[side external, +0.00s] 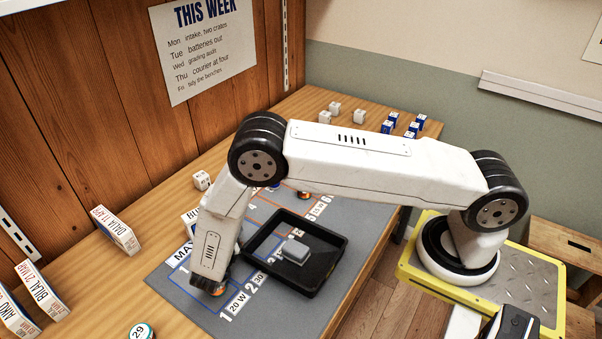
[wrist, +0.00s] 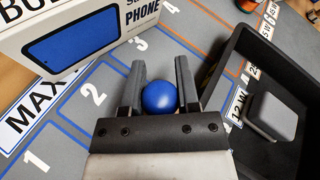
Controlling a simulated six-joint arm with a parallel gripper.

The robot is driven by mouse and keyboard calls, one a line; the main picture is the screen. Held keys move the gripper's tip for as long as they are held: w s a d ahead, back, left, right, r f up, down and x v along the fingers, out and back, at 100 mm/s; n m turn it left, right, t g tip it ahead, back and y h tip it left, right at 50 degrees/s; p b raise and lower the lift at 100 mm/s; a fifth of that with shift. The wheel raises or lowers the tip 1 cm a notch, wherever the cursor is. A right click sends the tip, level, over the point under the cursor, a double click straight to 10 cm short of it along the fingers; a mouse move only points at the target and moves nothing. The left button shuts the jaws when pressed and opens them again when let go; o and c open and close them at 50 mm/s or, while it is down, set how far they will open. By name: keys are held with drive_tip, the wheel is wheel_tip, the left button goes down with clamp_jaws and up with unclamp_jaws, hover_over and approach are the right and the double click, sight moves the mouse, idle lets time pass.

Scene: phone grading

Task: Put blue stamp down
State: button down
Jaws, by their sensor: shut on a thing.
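My gripper (wrist: 161,68) is shut on the blue stamp, whose round blue knob (wrist: 160,98) sits between the two fingers in the wrist view. The stamp's lower part is hidden below the knob and the gripper body. In the side external view my gripper is low over the near left part of the grey mat (side external: 180,300), left of the black tray, and the blue stamp cannot be made out there. Whether the stamp touches the mat cannot be told. The mat has numbered lanes marked in blue and orange (wrist: 120,70).
The black tray (side external: 331,275) holds a grey block (side external: 295,250) close right of my gripper. A white phone box (wrist: 75,35) stands just beyond the fingers to the left. Labelled boxes (side external: 117,230) line the left side; small white and blue blocks (side external: 388,127) stand at the back.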

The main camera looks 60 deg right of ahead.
drive_tip(key=shift+f, duration=0.1)
drive_tip(key=shift+c, duration=1.7)
unclamp_jaws()
drive_tip(key=shift+s+a+r, duration=0.1)
drive_tip(key=shift+a+r, duration=0.1)
drive_tip(key=v, duration=1.1)
drive_tip(key=shift+s+a+r, duration=0.15)
drive_tip(key=shift+a, duration=0.05)
